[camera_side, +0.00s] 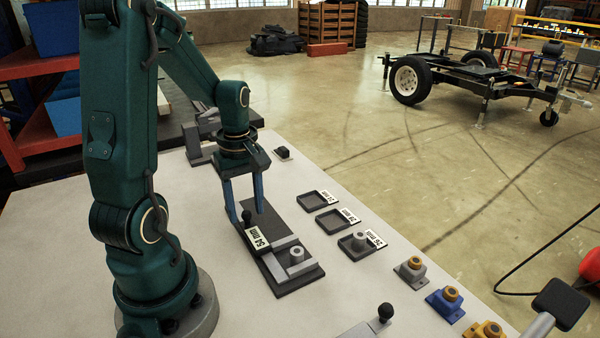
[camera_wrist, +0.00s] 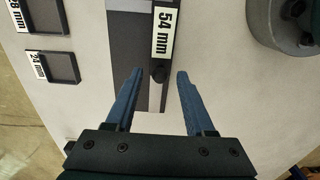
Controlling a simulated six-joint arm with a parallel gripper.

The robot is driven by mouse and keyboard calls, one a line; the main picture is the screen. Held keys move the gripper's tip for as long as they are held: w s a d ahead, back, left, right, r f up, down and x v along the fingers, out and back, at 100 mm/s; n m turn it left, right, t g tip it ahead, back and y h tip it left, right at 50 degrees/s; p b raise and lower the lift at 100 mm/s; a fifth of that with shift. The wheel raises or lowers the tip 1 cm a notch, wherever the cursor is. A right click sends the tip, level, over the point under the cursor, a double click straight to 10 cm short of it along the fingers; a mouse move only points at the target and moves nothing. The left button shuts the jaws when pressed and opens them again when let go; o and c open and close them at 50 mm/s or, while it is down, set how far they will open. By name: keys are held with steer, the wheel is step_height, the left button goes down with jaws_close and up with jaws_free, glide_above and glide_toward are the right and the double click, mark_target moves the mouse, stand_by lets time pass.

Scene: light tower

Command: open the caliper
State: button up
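The caliper has a dark base plate (camera_side: 298,280) with light grey jaw pieces, and it lies on the white table. A white label reading "54 mm" (camera_side: 258,239) is on its slider; it also shows in the wrist view (camera_wrist: 163,32). A black knob (camera_wrist: 159,75) stands at the label's end. A grey cylinder (camera_side: 297,256) stands at the jaws. My gripper (camera_side: 247,214) is open, fingers pointing down over the caliper. In the wrist view, the knob appears between the two blue fingertips, with gaps on both sides. I cannot tell the exact finger height.
Three shallow dark trays with mm labels stand right of the caliper. The nearest tray (camera_side: 350,250) holds a grey ring-like part. Grey, blue and yellow blocks (camera_side: 444,303) line the table's right edge. A black-knobbed device (camera_side: 384,312) stands at the front.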

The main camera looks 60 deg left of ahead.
steer(key=shift+r, duration=2.6)
steer(key=shift+w+d, duration=0.1)
steer(key=s+d+r+m+t, duration=0.1)
steer(key=d+r+m+t, duration=0.1)
steer(key=d+m, duration=0.5)
steer(key=s+d+r+m+t, duration=0.1)
steer(key=d+r+m+t, duration=0.2)
steer(key=d+m, duration=0.5)
steer(key=r+m, duration=0.1)
steer(key=m, duration=0.2)
steer(key=shift+d+t, duration=0.25)
steer(key=shift+t, duration=0.05)
steer(key=shift+s, duration=0.1)
